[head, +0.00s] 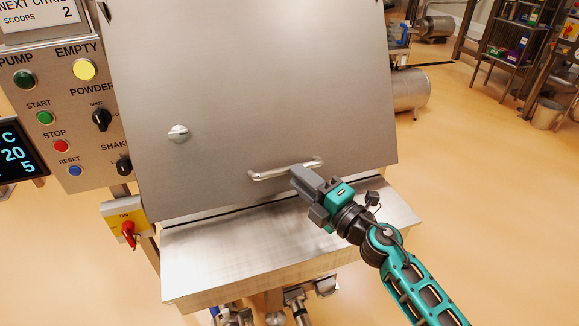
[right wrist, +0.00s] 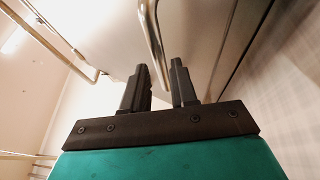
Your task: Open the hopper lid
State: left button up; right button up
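The hopper lid (head: 250,85) is a large plain steel panel that slopes up across the middle of the head view. Its lower edge lies just above the steel front ledge (head: 260,255), with a dark line between them. A bent-bar handle (head: 268,176) sits near the lid's lower edge. My right gripper (head: 300,174) is at the handle and hides part of it. In the right wrist view the handle bar (right wrist: 153,38) runs down between my two fingers (right wrist: 160,75); they stand apart, with a little space beside the bar. My left gripper is not in view.
A control panel (head: 88,140) with buttons and knobs stands left of the lid. A red-and-yellow switch (head: 128,228) is below it. A round steel knob (head: 178,133) is on the lid. Open floor (head: 490,180) lies to the right, with shelving (head: 510,45) behind.

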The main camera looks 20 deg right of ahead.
jog(key=shift+x, duration=2.15)
jog(key=shift+f, duration=0.1)
grip_shut()
